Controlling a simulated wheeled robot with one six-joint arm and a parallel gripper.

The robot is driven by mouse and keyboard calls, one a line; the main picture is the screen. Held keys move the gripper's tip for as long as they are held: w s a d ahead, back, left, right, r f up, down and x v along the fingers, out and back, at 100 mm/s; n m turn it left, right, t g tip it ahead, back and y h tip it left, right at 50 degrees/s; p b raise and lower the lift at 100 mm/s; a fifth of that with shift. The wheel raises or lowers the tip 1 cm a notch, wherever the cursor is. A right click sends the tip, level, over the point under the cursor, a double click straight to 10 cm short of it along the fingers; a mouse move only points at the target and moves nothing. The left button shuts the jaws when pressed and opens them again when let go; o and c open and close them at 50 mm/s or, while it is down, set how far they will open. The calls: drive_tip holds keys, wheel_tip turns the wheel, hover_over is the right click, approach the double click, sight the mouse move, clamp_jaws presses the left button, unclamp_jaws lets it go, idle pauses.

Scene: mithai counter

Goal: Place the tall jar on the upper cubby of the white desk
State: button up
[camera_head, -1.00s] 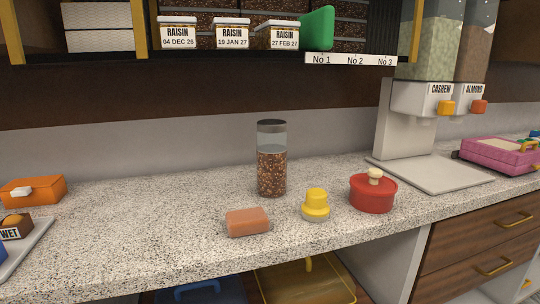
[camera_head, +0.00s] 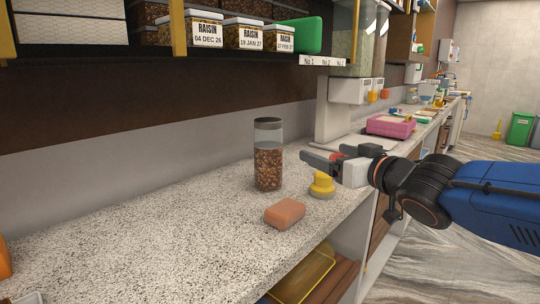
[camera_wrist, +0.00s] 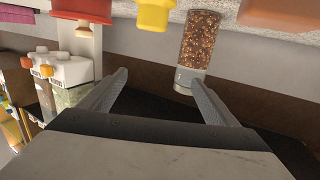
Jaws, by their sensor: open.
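The tall jar (camera_head: 268,160) stands upright on the speckled counter, clear-walled with a dark lid and filled with brown pieces. My gripper (camera_head: 318,163) is open and empty, to the right of the jar at about the height of its middle, its fingers pointing left towards it. In the wrist view, which is upside down, the jar (camera_wrist: 198,45) shows beyond the spread fingers, nearer the right one; my gripper (camera_wrist: 160,80) is not touching it. I cannot make out a white desk with a cubby in these frames.
A yellow-topped item (camera_head: 322,184) stands below my gripper, and an orange-pink block (camera_head: 285,213) lies in front of the jar. A red pot (camera_wrist: 82,8) shows in the wrist view. A shelf with raisin boxes (camera_head: 245,35) hangs above.

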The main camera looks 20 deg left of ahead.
sight(277, 137)
drive_tip(key=s+a+r+n+g+y, duration=0.1)
drive_tip(key=s+a+r+n+y, duration=0.15)
drive_tip(key=a, duration=0.45)
drive_tip(key=shift+m, duration=0.35)
drive_tip(key=x, duration=1)
drive_tip(key=shift+w+a+f, duration=0.15)
drive_tip(key=shift+w+f, duration=0.05)
drive_tip(key=shift+f, duration=0.1)
drive_tip(key=x, duration=0.6)
drive_tip(key=shift+a, duration=0.2)
drive_tip(key=shift+c, duration=0.4)
clamp_jaws()
